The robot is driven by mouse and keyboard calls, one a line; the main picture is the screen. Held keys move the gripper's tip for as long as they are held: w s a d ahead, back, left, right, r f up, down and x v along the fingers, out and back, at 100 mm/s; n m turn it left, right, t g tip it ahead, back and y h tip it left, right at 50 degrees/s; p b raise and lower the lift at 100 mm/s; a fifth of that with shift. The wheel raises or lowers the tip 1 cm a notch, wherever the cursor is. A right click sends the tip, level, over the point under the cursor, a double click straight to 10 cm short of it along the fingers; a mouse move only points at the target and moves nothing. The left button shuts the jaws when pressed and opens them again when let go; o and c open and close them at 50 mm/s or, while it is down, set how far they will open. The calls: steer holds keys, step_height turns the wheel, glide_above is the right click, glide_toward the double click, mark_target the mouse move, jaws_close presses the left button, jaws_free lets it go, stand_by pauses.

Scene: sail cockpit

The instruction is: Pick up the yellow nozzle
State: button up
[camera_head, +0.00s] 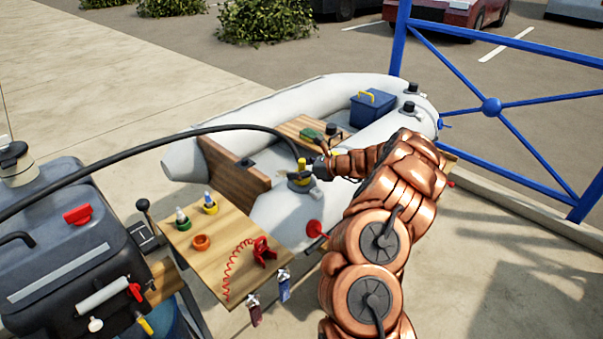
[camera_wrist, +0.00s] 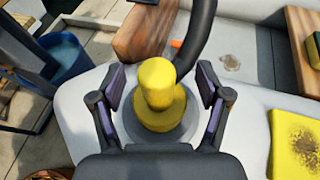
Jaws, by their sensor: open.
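The yellow nozzle (camera_wrist: 158,95) stands upright on a round grey base on the pale inflatable boat, with a black hose joining it from behind. In the head view the nozzle (camera_head: 302,168) shows at the end of the long hose, on the boat's near tube. My gripper (camera_wrist: 160,97) is open, with one finger on each side of the nozzle. The fingers look apart from it, with a gap on both sides. In the head view my gripper (camera_head: 318,170) is right beside the nozzle and partly hidden by my arm.
A yellow stained sponge or cloth (camera_wrist: 297,145) lies right of the nozzle. A wooden table (camera_head: 222,250) with small bottles and a red coiled cord stands at the boat's near left. A blue bin (camera_wrist: 62,60) is at left. A blue railing (camera_head: 490,105) stands at right.

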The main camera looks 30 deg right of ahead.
steer(key=shift+w+a+f, duration=0.2)
steer(key=shift+w+a, duration=0.1)
steer(key=shift+w, duration=0.1)
steer(key=c, duration=1.2)
